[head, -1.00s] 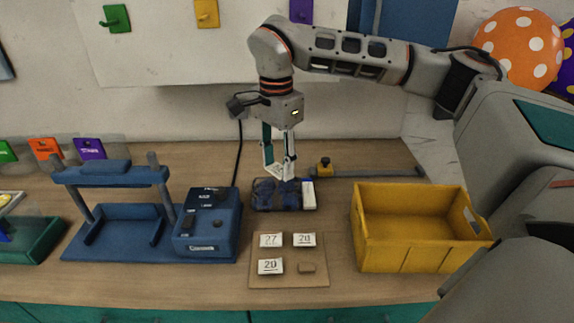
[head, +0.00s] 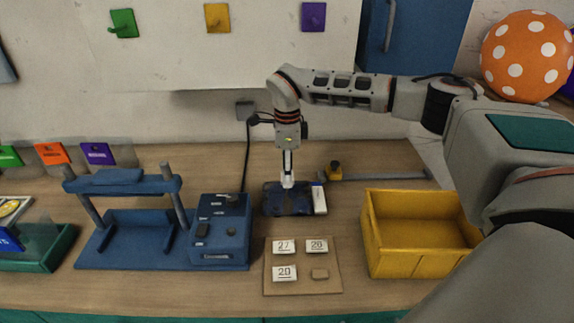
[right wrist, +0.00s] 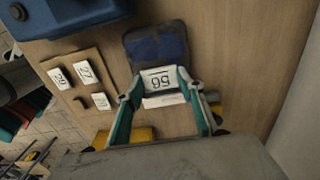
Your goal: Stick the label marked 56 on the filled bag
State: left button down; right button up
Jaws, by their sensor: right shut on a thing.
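The filled bag (head: 273,198) is dark and flat, with blue contents, and lies on the bench. It also shows in the right wrist view (right wrist: 157,45). My right gripper (head: 287,182) points straight down over the bag. In the right wrist view its fingertips (right wrist: 160,86) are shut on the white label marked 56 (right wrist: 160,80), which appears upside down there. The label overlaps the bag's near end in that view; I cannot tell whether it touches the bag. My left gripper is not in view.
A board (head: 303,287) with labels 27, 28 and 29 and a bare peg is in front. A blue machine (head: 220,232) stands left, a yellow crate (head: 420,262) right. A rail (head: 385,177) lies behind.

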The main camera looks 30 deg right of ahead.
aim_at(287, 193)
jog(key=shift+f, duration=1.55)
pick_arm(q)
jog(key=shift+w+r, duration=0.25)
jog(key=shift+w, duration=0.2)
pick_arm(e)
jog(key=shift+f, duration=0.8)
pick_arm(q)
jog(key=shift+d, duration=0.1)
pick_arm(e)
jog(key=o, duration=0.7)
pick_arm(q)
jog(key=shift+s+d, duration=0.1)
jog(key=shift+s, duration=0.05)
pick_arm(e)
jog(key=shift+o, duration=0.2)
jog(key=shift+r, duration=3.7)
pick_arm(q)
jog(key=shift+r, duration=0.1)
pick_arm(e)
jog(key=shift+r, duration=0.3)
